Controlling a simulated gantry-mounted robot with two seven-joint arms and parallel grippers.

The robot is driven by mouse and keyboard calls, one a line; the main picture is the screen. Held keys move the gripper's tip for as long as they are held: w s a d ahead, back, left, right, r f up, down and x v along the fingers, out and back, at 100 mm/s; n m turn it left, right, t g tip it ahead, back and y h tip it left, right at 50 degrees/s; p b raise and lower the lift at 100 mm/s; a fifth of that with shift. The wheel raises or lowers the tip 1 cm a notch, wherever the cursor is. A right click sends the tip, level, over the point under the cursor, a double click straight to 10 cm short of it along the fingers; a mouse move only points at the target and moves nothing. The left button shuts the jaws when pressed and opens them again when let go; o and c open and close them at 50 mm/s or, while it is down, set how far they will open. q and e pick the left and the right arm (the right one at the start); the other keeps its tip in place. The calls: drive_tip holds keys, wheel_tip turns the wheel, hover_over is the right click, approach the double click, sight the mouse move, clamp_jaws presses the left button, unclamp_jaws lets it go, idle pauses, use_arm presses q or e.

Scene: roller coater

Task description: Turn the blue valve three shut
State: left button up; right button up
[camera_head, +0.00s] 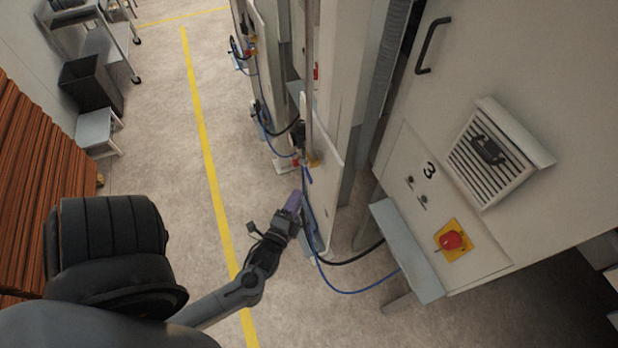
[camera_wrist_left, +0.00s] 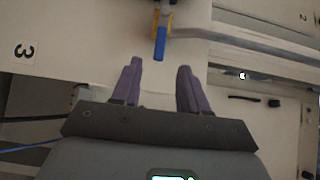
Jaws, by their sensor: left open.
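The blue valve handle (camera_wrist_left: 160,44) hangs from a yellow fitting (camera_wrist_left: 164,20) on a pale panel in the left wrist view. It also shows small in the head view (camera_head: 307,175), near the pipe's lower end. My left gripper (camera_wrist_left: 160,66) is open, with its two purple fingers apart. The handle lies just beyond the fingertips, in line with the gap between them, and neither finger visibly touches it. In the head view my left gripper (camera_head: 293,202) is just below the handle. My right gripper is not in view.
A machine cabinet marked 3 stands at right, with a red emergency button (camera_head: 451,240) and a grey ledge (camera_head: 407,250). Blue and black hoses (camera_head: 345,290) hang below the valve. More valve stations stand farther back.

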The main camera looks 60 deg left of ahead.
sight(309, 175)
use_arm(q)
drive_tip(key=shift+b+x, duration=2.15)
drive_tip(key=shift+x, duration=2.8)
clamp_jaws()
